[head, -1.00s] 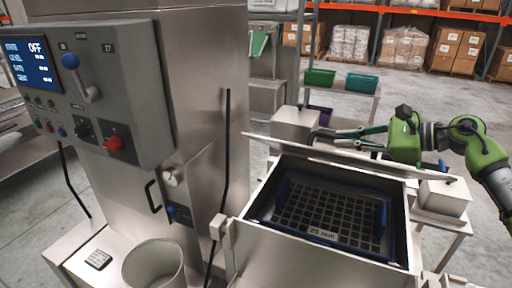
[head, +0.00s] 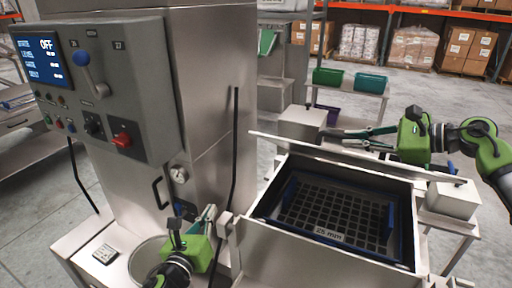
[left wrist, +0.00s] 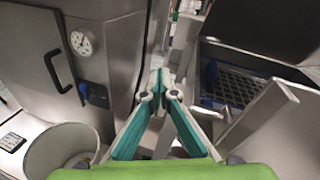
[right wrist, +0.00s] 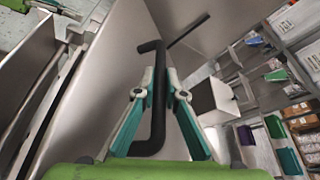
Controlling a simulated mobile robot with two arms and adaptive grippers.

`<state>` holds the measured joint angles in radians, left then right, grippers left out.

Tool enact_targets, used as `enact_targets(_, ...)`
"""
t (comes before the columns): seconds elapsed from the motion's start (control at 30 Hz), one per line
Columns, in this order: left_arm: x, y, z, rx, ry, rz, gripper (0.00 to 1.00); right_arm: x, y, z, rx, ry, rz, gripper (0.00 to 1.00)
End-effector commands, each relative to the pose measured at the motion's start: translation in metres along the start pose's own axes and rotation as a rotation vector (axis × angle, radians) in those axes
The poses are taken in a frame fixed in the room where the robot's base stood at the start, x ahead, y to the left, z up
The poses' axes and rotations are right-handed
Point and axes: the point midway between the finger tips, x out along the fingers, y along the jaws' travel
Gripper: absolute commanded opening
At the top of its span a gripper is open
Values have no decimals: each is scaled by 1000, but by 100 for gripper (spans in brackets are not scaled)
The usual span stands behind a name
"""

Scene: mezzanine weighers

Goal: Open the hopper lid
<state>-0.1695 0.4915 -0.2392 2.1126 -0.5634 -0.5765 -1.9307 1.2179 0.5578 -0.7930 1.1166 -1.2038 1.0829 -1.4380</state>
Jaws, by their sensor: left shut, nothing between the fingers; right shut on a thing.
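The hopper lid (head: 350,159) is a steel plate standing raised, seen nearly edge-on at the back of the open hopper (head: 300,237). A dark grid marked 25 mm (head: 335,208) shows inside the hopper. My right gripper (head: 328,134) is behind the lid. In the right wrist view its fingers are closed around the black bar handle (right wrist: 158,95) on the lid's steel face (right wrist: 118,70). My left gripper (head: 210,212) is shut and empty left of the hopper, in front of the steel column. In the left wrist view its fingertips (left wrist: 158,82) meet with nothing between them.
A control panel (head: 110,95) with a screen reading OFF and a blue-knobbed lever is at the left. A round bin (head: 143,262) stands below my left gripper's side. Steel boxes (head: 302,122) flank the lid. A rack with green bins (head: 328,76) stands behind.

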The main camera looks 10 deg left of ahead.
Motion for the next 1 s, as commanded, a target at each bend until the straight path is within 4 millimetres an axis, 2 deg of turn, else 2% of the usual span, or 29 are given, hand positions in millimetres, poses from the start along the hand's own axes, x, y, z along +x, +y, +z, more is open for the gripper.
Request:
enact_targets(0.03,-8,-19,27,68,-52,-41,0,0,0,-2,1,3,0,0)
enact_targets(0.1,-22,-45,55,140,-113,-95,0,0,0,-2,1,3,0,0)
enact_targets(0.2,-40,-78,81,197,-181,-173,0,0,0,-2,1,3,0,0)
enact_targets(0.3,-55,-101,97,220,-224,-229,0,0,0,-2,1,3,0,0)
enact_targets(0.43,-61,-113,105,232,-248,-259,0,0,0,-2,1,3,0,0)
enact_targets(0.67,-39,-121,112,231,-251,-262,0,0,0,-2,1,3,1,0)
enact_targets(1.0,20,-138,124,228,-249,-260,0,0,0,-2,1,3,1,0)
